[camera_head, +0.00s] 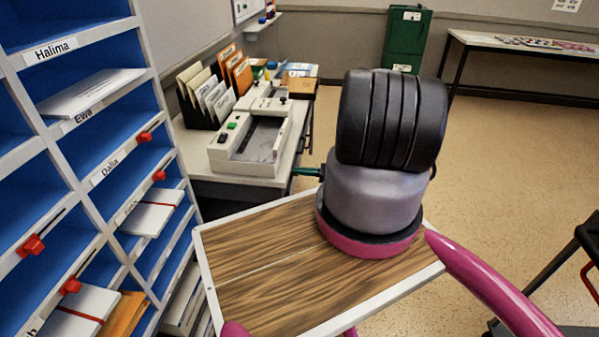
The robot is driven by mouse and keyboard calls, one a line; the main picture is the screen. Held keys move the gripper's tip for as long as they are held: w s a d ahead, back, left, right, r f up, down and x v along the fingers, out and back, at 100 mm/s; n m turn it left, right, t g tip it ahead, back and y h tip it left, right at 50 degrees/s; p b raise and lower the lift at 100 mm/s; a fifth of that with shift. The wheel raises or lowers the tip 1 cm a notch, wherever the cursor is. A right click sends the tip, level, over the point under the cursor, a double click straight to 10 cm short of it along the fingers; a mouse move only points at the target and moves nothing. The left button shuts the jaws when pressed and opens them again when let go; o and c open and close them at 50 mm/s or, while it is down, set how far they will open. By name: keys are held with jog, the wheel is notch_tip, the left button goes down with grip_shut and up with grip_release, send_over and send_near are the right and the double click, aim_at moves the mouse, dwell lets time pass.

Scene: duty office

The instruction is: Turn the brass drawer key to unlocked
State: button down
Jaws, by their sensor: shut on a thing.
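My gripper (308,172) shows only as a small teal and dark part, sticking out left from behind my thick black and grey arm link. It points at the right-hand side of the desk (240,190), where the drawer front is seen almost edge-on. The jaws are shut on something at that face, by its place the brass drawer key. The key itself is too small and hidden to make out, so its turn position cannot be told.
Blue pigeonholes (95,150) with red sliders stand close at left. A grey machine (250,140) and a file rack (205,95) stand on the desk. A wood-topped surface (270,260) fills the foreground. A green cabinet (407,40) and a long table (520,42) stand behind open floor.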

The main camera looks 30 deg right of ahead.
jog(key=m, duration=1.1)
jog(key=w+f+m, duration=0.1)
jog(key=m, duration=0.5)
jog(key=shift+d, duration=0.35)
jog(key=shift+m, duration=0.4)
jog(key=c, duration=1)
grip_release()
jog(key=v, duration=1)
jog(key=shift+s+d, duration=0.3)
